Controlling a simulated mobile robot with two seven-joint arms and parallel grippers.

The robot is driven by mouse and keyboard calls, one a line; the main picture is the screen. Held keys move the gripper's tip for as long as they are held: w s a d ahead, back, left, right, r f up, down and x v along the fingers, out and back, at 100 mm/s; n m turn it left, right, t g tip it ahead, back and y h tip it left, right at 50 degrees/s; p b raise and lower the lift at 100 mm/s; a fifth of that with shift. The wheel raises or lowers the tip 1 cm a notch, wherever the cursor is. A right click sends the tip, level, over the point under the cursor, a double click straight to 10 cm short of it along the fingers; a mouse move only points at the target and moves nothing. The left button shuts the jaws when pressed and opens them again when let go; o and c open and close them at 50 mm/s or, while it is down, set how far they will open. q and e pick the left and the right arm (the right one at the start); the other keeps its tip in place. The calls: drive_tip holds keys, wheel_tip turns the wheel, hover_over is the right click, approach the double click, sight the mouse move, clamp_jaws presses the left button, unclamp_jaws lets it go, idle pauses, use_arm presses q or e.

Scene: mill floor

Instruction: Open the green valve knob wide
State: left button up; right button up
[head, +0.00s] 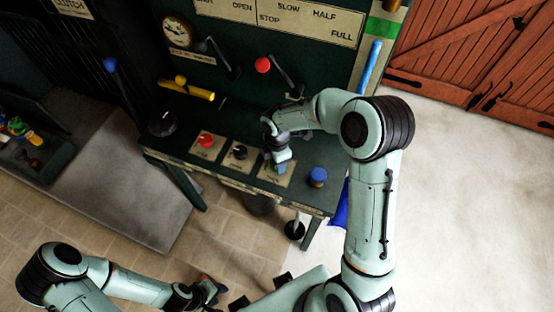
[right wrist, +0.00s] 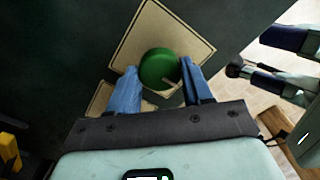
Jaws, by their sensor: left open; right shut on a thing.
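The green valve knob (right wrist: 158,66) is round and sits on a cream plate (right wrist: 185,28) in the right wrist view. A pale mark shows near its lower right edge. My right gripper (right wrist: 158,76) has its blue fingers on either side of the knob and is shut on it. In the head view my right gripper (head: 282,165) reaches down over the cream plate and hides the knob. My left gripper (head: 212,288) is open and empty, low in the head view, away from the panel.
On the same ledge are a red knob (head: 206,139), a black knob (head: 240,152) and a blue knob (head: 317,176). A red-tipped lever (head: 263,65), a yellow handle (head: 188,90) and a gauge (head: 177,32) are on the panel behind. The floor at the right is clear.

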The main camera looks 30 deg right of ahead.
drive_tip(key=o, duration=1)
drive_tip(key=shift+o, duration=0.2)
use_arm(q)
drive_tip(key=shift+w+r+p, duration=0.55)
drive_tip(key=shift+w+r, duration=0.05)
drive_tip(key=shift+r, duration=0.15)
use_arm(e)
wheel_tip(320, 180, up, 13)
drive_tip(key=shift+r, duration=0.2)
